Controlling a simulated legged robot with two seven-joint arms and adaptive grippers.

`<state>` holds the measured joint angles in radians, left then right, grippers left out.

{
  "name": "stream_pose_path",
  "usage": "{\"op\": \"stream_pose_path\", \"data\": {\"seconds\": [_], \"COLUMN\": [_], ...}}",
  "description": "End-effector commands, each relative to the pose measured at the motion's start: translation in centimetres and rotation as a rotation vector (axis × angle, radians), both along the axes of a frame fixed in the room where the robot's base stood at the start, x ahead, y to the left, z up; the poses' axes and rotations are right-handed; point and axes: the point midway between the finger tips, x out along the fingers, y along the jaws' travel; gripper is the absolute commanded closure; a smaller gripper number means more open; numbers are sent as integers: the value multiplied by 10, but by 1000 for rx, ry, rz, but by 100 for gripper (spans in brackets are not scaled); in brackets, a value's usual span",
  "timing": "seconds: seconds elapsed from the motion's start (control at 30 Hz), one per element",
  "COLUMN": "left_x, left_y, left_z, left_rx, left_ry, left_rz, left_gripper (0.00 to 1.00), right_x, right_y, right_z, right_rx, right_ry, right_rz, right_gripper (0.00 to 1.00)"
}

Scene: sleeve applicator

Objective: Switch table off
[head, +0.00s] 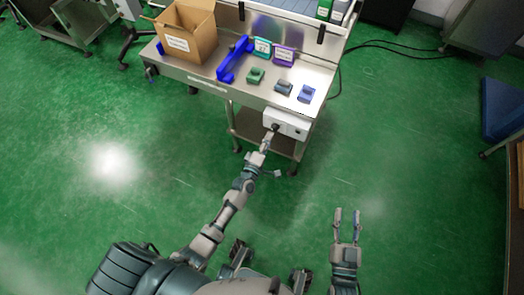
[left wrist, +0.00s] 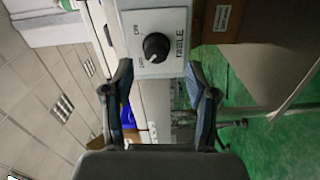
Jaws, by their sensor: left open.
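The table (head: 310,75) is a metal workbench with a white control box (head: 295,123) on its right front. In the left wrist view the box (left wrist: 178,20) carries a black round knob (left wrist: 156,47), the printed word TABLE and ON/OFF marks. My left gripper (head: 267,141) is at the box's front. In the left wrist view its fingers (left wrist: 160,82) are open, one on each side of the knob's line, with the knob just beyond the tips. I see no contact with the knob. My right gripper (head: 347,212) is open and empty above the floor, away from the table.
On the table stand a cardboard box (head: 178,40), a blue applicator (head: 233,60) and several small green, grey and blue items. Labelled teal (head: 262,46) and purple (head: 284,55) cards stand behind them. A lower shelf is under the table.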

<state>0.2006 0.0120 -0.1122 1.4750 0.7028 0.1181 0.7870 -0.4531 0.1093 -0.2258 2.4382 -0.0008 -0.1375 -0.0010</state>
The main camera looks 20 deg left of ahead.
Motion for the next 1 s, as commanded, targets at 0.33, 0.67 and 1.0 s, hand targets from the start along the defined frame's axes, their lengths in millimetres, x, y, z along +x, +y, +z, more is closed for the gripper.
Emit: {"op": "stream_pose_path", "data": {"seconds": [0.33, 0.67, 1.0], "left_x": [-65, -74, -74], "left_y": [2, 3, 3], "left_z": [-2, -2, -2], "left_rx": [0, 0, 0], "left_ry": [4, 3, 3], "left_rz": [-1, 0, 0], "left_gripper": [43, 43, 43], "right_x": [1, 1, 2], "right_y": [0, 0, 0], "right_z": [0, 0, -1], "right_rx": [0, 0, 0], "right_ry": [0, 0, 0], "right_rz": [-1, -1, -2], "right_gripper": [60, 60, 60]}}
